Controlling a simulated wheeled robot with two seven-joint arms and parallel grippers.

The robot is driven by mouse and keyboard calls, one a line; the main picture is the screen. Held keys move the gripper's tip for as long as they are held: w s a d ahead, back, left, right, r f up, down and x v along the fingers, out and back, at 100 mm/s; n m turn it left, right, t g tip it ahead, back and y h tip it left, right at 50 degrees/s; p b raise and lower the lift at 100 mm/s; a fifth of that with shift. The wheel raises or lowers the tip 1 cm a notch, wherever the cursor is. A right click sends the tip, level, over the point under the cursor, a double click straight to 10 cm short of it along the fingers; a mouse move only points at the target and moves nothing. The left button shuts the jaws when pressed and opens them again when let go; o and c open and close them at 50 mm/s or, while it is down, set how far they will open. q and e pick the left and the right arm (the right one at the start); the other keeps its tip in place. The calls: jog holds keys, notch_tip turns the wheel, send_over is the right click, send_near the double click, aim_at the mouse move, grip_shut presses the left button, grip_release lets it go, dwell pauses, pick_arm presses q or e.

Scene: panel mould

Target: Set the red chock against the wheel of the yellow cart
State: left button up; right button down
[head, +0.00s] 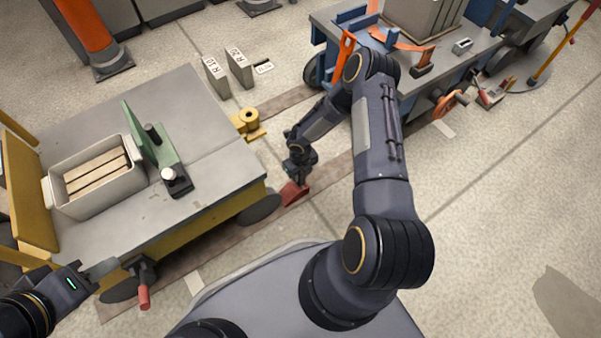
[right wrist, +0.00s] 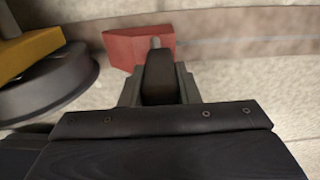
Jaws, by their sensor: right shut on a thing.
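The yellow cart (head: 150,243) with a grey top stands at the left. Its dark wheel (head: 259,209) shows under the near right corner and at the left of the right wrist view (right wrist: 45,88). The red chock (head: 292,194) is low by the floor, just right of that wheel. My right gripper (head: 299,178) is shut on the chock, at a grey peg on it in the right wrist view (right wrist: 155,42). A narrow gap seems to separate chock and wheel; I cannot tell whether the chock rests on the floor. My left gripper (head: 102,269) is by the cart's front left edge; its jaws are unclear.
A grey bin (head: 88,200) with wooden slats and a green bracket (head: 150,140) sit on the cart. A blue cart (head: 335,65) stands at the back. Two grey blocks (head: 238,66) stand on the floor.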

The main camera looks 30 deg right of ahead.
jog(key=shift+f+b, duration=0.6)
jog(key=c, duration=1)
grip_release()
notch_tip(320, 180, up, 7)
jog(key=p, duration=0.3)
jog(key=shift+r+p, duration=0.4)
jog(key=shift+r, duration=0.05)
